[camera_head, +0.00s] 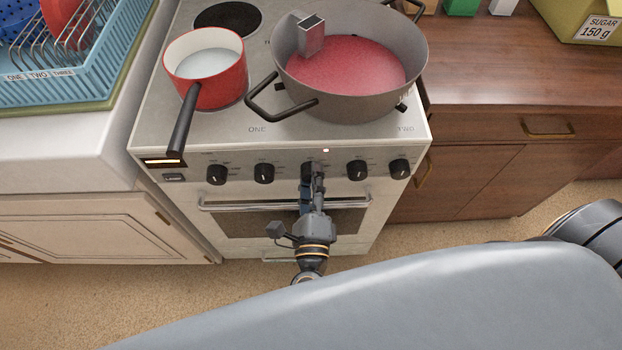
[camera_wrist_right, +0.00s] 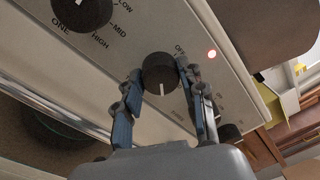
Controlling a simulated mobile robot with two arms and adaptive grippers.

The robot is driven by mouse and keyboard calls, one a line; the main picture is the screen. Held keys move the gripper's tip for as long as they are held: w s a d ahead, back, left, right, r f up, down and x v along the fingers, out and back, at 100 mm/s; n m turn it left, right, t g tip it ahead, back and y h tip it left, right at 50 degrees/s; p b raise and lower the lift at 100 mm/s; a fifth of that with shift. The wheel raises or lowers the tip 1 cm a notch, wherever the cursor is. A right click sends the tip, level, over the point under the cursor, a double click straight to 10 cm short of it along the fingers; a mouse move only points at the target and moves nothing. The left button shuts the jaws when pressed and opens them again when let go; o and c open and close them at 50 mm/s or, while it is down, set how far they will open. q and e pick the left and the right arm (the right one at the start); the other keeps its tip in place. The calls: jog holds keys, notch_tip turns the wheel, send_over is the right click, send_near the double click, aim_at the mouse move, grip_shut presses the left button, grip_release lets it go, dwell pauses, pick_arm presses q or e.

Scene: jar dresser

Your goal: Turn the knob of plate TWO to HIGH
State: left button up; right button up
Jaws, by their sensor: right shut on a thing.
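The stove (camera_head: 285,124) has a front panel with several black knobs in a row. My right gripper (camera_head: 313,181) is at the middle knob in the head view. In the right wrist view its two fingers are shut on the sides of a black knob (camera_wrist_right: 160,70), whose white mark points to the bottom of the picture. TWO is printed on the stove top's right front corner. My left gripper is not in view.
A red saucepan (camera_head: 216,94) and a large grey pot (camera_head: 350,104) with red contents stand on the stove. A small light (camera_head: 326,150) glows on the panel. An oven handle (camera_head: 250,206) runs below the knobs. A blue dish rack (camera_head: 103,72) is at left.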

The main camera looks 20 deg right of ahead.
jog(key=shift+f, duration=0.1)
dwell(0.3)
jog(key=o, duration=1.2)
jog(key=shift+s, duration=0.1)
jog(key=v, duration=1.2)
